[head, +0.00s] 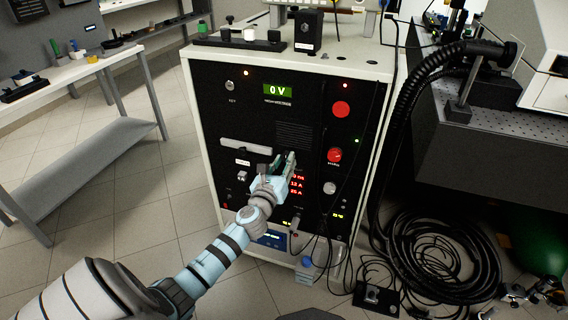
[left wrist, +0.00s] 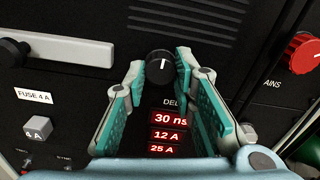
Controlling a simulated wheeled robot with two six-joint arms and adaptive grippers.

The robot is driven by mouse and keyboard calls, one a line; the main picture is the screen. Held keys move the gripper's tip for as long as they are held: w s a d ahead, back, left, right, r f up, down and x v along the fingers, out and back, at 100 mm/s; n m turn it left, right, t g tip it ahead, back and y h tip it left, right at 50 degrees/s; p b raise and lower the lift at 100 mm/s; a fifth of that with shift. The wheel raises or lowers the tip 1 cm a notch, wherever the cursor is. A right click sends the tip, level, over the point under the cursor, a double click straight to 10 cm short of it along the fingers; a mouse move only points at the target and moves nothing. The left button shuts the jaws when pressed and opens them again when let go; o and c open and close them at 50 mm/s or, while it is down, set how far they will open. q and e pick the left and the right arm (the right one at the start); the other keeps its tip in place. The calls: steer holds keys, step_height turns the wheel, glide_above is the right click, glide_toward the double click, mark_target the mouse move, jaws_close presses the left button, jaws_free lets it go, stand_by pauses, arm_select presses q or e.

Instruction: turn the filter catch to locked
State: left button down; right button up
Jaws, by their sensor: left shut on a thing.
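My left gripper (head: 285,160) is at the front of the black panel (head: 215,112), just below the slotted grille (head: 294,133). In the left wrist view, the fingers of this gripper (left wrist: 159,68) are on either side of a round black knob (left wrist: 160,66) and shut on it. The knob's white pointer line stands nearly upright. No legible label names a filter catch, so I cannot tell whether this knob is it. In the head view the fingers hide the knob. My right gripper is not in view.
A grey bar handle (left wrist: 65,42) is left of the knob, above a fuse label (left wrist: 34,97). Red readouts (left wrist: 168,135) are below it. A red knob (left wrist: 305,52) is to the right. Cables hang over the cabinet's right side, near a thick black hose (head: 408,100).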

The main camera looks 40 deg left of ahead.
arm_select(q)
steer(key=shift+m, duration=0.3)
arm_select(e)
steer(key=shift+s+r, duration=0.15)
arm_select(q)
steer(key=m+p, duration=0.5)
steer(key=m, duration=0.5)
steer(key=m+p, duration=0.1)
steer(key=m, duration=0.4)
steer(key=shift+s+p, duration=0.1)
steer(key=shift+p, duration=0.3)
steer(key=shift+f+m, duration=0.1)
steer(key=shift+m, duration=1)
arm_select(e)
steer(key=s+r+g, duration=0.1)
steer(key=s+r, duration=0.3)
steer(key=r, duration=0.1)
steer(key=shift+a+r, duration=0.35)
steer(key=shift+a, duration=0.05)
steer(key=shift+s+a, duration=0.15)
